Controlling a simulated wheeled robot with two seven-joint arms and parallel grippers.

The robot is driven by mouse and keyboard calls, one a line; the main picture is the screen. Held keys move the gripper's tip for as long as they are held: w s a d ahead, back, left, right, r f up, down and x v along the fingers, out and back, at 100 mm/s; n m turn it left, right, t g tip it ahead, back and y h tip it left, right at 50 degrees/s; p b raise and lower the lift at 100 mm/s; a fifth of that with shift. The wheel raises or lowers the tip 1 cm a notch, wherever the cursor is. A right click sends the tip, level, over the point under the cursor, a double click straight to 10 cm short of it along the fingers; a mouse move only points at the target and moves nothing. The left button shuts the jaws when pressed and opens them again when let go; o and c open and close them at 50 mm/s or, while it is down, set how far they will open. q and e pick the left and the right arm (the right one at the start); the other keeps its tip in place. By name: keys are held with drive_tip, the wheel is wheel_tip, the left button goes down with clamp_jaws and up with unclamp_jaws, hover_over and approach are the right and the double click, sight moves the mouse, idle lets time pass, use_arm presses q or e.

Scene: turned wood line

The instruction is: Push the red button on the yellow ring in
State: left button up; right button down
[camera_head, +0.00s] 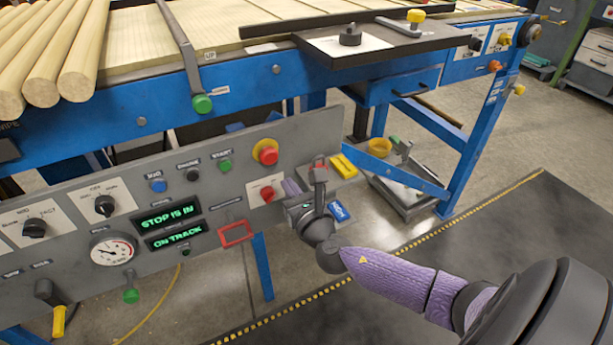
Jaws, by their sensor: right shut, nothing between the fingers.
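The red button (268,155) with its yellow ring (257,149) is at the upper right part of the grey control panel. From this angle I cannot tell by its shape how far in the red cap sits. A green-lit display (168,219) on the panel reads "STOP IS IN", and one below it (174,238) reads "ON TRACK". My right gripper (291,187) is shut and empty, in front of the panel's right part. It is below and right of the red button, apart from it. My left gripper is out of view.
A red knob (267,194) on a white plate sits below the ringed button. Blue (157,186), black (193,175) and green (225,165) buttons are to its left. A dark lever (319,184) and a yellow block (344,166) are close to my right gripper.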

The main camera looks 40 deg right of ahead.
drive_tip(key=p+v, duration=0.1)
drive_tip(key=v, duration=0.5)
drive_tip(key=shift+s+a+r, duration=0.1)
